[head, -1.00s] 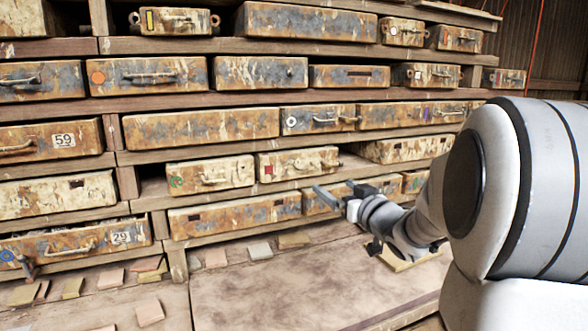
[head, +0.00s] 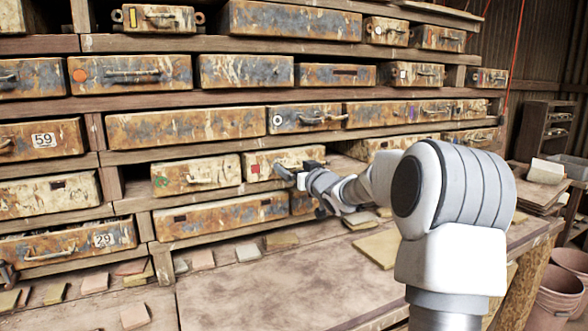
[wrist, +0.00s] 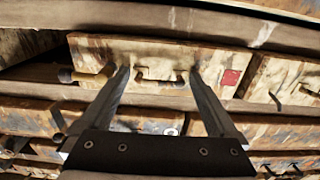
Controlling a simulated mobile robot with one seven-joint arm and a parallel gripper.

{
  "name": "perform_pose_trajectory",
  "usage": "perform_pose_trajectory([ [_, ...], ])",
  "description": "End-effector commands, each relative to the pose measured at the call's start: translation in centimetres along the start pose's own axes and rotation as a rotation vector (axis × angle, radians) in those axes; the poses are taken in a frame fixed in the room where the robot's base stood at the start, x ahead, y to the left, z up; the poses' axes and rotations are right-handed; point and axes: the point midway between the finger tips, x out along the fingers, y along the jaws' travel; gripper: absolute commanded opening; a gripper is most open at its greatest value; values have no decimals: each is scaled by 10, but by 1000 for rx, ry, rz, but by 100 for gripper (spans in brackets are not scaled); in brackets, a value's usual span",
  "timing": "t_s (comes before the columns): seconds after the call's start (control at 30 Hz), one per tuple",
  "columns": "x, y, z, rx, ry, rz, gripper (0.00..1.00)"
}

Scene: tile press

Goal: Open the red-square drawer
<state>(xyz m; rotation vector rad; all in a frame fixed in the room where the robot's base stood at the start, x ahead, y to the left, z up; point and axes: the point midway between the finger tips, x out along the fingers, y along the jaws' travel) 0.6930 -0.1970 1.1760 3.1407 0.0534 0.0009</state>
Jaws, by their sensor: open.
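The red-square drawer (head: 262,161) is a worn cream and rust box in the middle row, right of the drawer with a green mark (head: 188,176). My gripper (head: 292,171) is in front of its face and hides part of its handle in the head view. In the wrist view, which looks upside down, the drawer (wrist: 140,52) shows its red square (wrist: 230,77) at the right. Its handle (wrist: 158,76) lies between the two fingers of my open gripper (wrist: 159,73), with a gap on each side. I cannot tell whether the fingers reach past the handle.
Wooden shelf boards (head: 130,156) run above and below the drawer row. A workbench (head: 270,290) with loose tiles (head: 248,252) spreads below. Neighbouring drawers sit close on the left and below. Buckets (head: 556,300) stand at the far right.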

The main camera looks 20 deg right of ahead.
Motion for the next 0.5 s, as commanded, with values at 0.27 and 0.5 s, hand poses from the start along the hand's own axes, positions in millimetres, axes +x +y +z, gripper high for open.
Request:
perform_pose_trajectory([
  [0.27,2,0,0,0,-1,0,95],
  [0.5,2,0,0,0,-1,0,56],
])
